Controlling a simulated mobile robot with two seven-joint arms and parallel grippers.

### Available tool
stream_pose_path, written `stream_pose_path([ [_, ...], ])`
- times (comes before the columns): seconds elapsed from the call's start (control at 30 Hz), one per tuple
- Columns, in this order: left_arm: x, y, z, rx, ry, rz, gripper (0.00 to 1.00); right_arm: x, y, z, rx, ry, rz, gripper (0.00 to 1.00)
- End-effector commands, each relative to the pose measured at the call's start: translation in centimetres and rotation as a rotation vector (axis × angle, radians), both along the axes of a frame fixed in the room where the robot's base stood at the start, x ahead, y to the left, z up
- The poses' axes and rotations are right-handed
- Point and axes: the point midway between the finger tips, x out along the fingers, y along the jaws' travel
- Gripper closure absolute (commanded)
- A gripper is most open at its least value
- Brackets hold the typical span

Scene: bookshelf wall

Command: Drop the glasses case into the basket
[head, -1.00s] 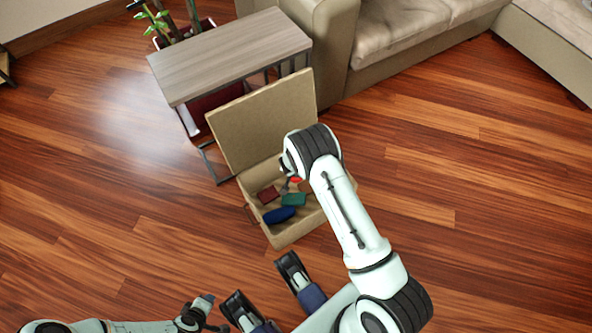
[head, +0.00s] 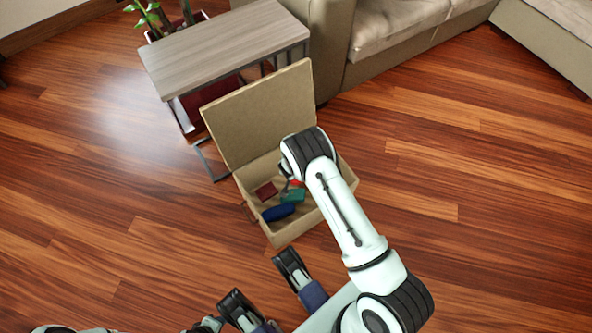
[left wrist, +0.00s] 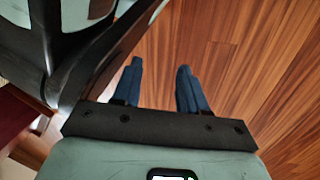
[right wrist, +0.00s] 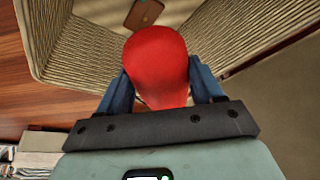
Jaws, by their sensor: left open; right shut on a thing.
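A red rounded thing (right wrist: 157,58), which I take to be the glasses case, is between the fingers of my right gripper (right wrist: 160,88). The gripper is shut on it. In the head view only a small red patch (head: 297,183) shows below my right wrist. The tan basket (head: 298,226) stands on the floor with its lid up. My right gripper is over its inside; its woven wall (right wrist: 82,50) shows around the case. My left gripper (left wrist: 158,88) is open and empty above the floor, low at the bottom edge of the head view.
A blue thing (head: 278,212), a green thing (head: 293,196) and a dark red thing (head: 266,191) lie in the basket. A wooden side table (head: 225,50) stands behind the lid, and a sofa (head: 400,35) behind it to the right. Floor on both sides is clear.

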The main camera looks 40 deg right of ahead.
Motion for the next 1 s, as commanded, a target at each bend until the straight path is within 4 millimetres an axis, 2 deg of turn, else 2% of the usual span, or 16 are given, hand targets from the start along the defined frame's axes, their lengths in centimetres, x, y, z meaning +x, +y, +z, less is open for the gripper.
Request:
stream_pose_path([
  [0.1, 0.0, 0.0, 0.0, 0.0, 0.0, 0.0, 0.57, 0.0, 0.0, 0.0, -0.001, -0.001, 0.0, 0.66],
  [0.13, 0.0, 0.0, 0.0, 0.0, 0.0, 0.0, 0.57, 0.0, 0.0, 0.0, -0.001, -0.001, 0.0, 0.28],
  [0.2, 0.0, 0.0, 0.0, 0.0, 0.0, 0.0, 0.57, 0.0, 0.0, 0.0, -0.001, -0.001, 0.0, 0.05],
  [0.57, 0.2, 0.0, 0.2, 0.001, -0.008, -0.001, 0.57, -0.1, 0.1, 0.4, 0.001, -0.001, 0.0, 0.04],
  [0.77, 2.4, -0.4, 2.3, 0.005, -0.083, -0.007, 0.57, -0.7, 1.0, 3.4, 0.001, -0.003, 0.001, 0.04],
  [1.0, 6.6, -1.0, 6.2, 0.012, -0.225, -0.013, 0.57, -2.0, 2.6, 8.4, 0.0, -0.003, 0.001, 0.04],
])
